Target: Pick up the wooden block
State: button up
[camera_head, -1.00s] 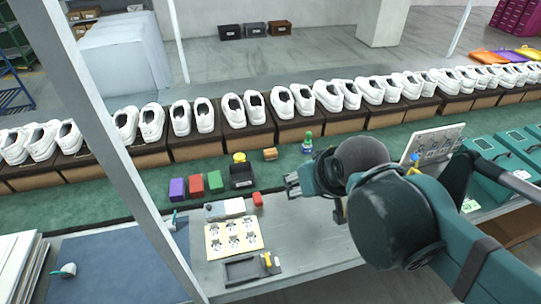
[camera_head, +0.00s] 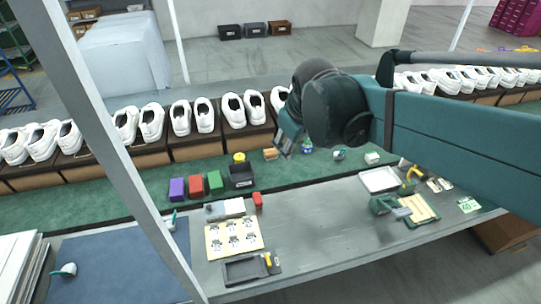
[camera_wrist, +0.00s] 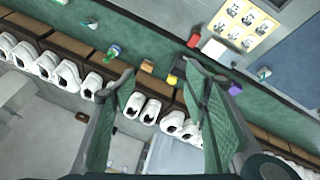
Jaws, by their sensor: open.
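The wooden block (camera_head: 270,154) is a small orange-brown block on the green surface, just in front of the shoe row. In the wrist view the wooden block (camera_wrist: 147,66) appears between my fingertips in the picture, beyond them and not held. My gripper (camera_head: 284,143) is just right of the block in the head view, pointing down. In the wrist view my gripper (camera_wrist: 158,70) has its two green fingers spread wide with nothing between them. The exact height above the block cannot be told.
A green bottle (camera_wrist: 113,52) stands close to the block. White shoes (camera_head: 233,110) on brown boxes line the back. A grey table (camera_head: 310,225) lies in front.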

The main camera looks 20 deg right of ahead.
jog(key=w+f+n+g+h, duration=0.15)
jog(key=w+n, duration=0.25)
jog(key=w, duration=0.9)
jog(key=n+g+h, duration=0.2)
jog(key=n+g, duration=0.2)
jog(key=n, duration=0.6)
send_over(270, 151)
jog(key=a, duration=0.3)
jog(key=f, duration=3.1)
jog(key=shift+s+d+f, duration=0.15)
jog(key=shift+s+f, duration=0.1)
jog(key=shift+f, duration=0.05)
jog(key=shift+w+f, duration=0.15)
jog(key=shift+f, duration=0.25)
jog(key=shift+x, duration=1.25)
jog(key=shift+d, duration=0.1)
jog(key=shift+x, duration=2.6)
